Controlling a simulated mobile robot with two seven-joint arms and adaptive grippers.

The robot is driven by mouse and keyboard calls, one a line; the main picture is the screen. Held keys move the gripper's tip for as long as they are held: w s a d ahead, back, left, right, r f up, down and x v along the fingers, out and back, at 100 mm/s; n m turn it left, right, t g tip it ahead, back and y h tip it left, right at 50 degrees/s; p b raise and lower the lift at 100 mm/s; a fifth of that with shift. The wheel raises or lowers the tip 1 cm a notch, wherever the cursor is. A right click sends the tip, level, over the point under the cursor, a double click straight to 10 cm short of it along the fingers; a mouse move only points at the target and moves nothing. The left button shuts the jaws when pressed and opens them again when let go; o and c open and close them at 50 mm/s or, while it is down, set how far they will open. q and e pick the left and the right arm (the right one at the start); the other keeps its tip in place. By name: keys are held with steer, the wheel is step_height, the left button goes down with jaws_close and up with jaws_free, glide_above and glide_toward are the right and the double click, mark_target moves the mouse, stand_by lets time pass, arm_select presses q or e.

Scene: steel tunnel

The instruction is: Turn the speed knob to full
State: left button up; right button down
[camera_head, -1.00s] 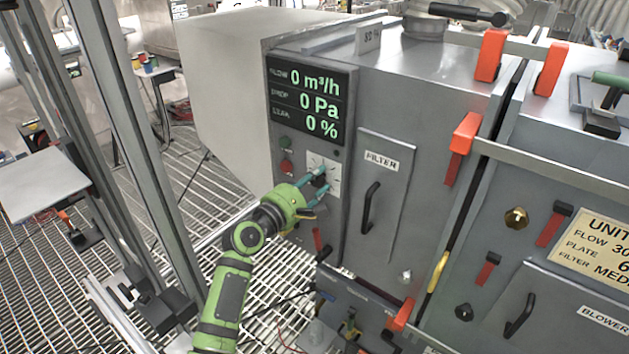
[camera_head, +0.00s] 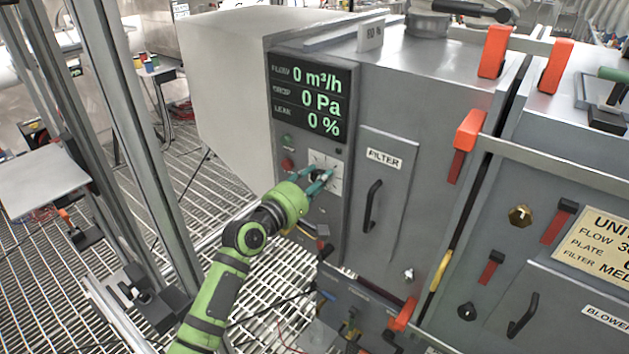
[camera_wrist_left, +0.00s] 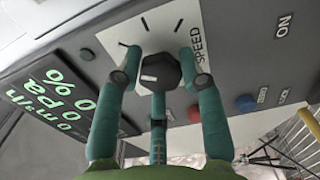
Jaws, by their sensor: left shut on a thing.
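The speed knob (camera_wrist_left: 160,71) is dark and faceted, with a white mark on its face. It sits on a white plate (camera_wrist_left: 205,22) with black ticks and the word SPEED. In the head view the plate (camera_head: 335,185) shows below the display, and my fingers hide much of the knob. My left gripper (camera_head: 320,178) reaches the panel from the lower left. In the wrist view its teal fingers (camera_wrist_left: 158,85) stand around the knob, shut on it. The display (camera_head: 310,98) reads 0 m³/h, 0 Pa and 0 %. My right gripper is not in view.
A red button (camera_head: 288,164) and a green one (camera_head: 288,138) sit left of the plate. The filter door (camera_head: 388,190) with its black handle (camera_head: 372,206) is to the right. Metal posts (camera_head: 125,130) stand at the left above a grating floor.

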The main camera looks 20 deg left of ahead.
arm_select(q)
steer(key=m, duration=1.2)
steer(key=shift+d+f+b, duration=0.2)
steer(key=shift+f+b, duration=0.2)
steer(key=shift+s+f, duration=0.1)
steer(key=shift+f, duration=0.05)
steer(key=o, duration=1.1)
steer(key=shift+o, duration=0.2)
steer(key=shift+r, duration=0.2)
